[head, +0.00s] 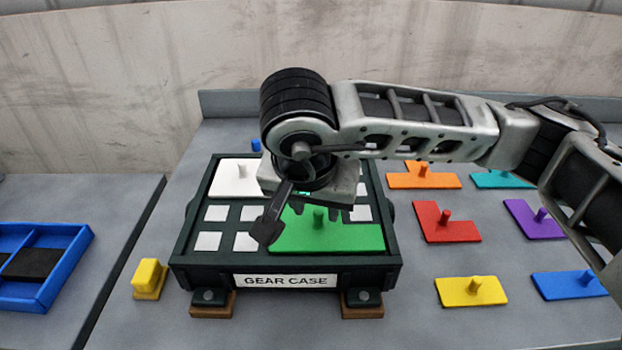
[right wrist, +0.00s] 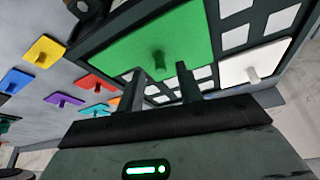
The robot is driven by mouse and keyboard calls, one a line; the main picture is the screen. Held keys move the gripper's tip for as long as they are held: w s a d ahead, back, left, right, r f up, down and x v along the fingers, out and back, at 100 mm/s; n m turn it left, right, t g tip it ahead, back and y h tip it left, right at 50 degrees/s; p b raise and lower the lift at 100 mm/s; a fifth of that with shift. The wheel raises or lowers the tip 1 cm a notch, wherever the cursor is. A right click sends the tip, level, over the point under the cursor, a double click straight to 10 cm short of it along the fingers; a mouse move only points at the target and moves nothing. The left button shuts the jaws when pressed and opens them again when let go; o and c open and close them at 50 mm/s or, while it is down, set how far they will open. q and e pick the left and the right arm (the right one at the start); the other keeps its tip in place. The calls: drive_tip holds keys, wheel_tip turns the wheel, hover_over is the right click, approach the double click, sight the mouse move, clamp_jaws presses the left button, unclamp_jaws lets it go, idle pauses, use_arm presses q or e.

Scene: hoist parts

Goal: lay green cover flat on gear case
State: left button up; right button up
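The green cover (head: 335,236) with its upright knob lies in the front right part of the gear case (head: 215,268). It looks flat, inside the dark frame, and its back edge is partly hidden by my right gripper. My right gripper (head: 322,210) hangs over the cover from the right, near the knob. In the right wrist view its two fingers (right wrist: 160,68) are apart and empty; the green cover (right wrist: 185,38) and its knob lie beyond the tips. I cannot tell whether a fingertip touches the knob. My left gripper is out of view.
A white cover (head: 235,180) lies at the case's back left; white squares show beside the green cover. Orange (head: 425,177), red (head: 440,225), yellow (head: 485,292), purple, teal and blue covers lie to the right. A yellow block (head: 148,277) and blue tray (head: 65,290) are left.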

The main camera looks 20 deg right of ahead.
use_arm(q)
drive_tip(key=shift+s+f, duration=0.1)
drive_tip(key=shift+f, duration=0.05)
use_arm(e)
drive_tip(key=v, duration=0.9)
drive_tip(key=shift+r, duration=0.1)
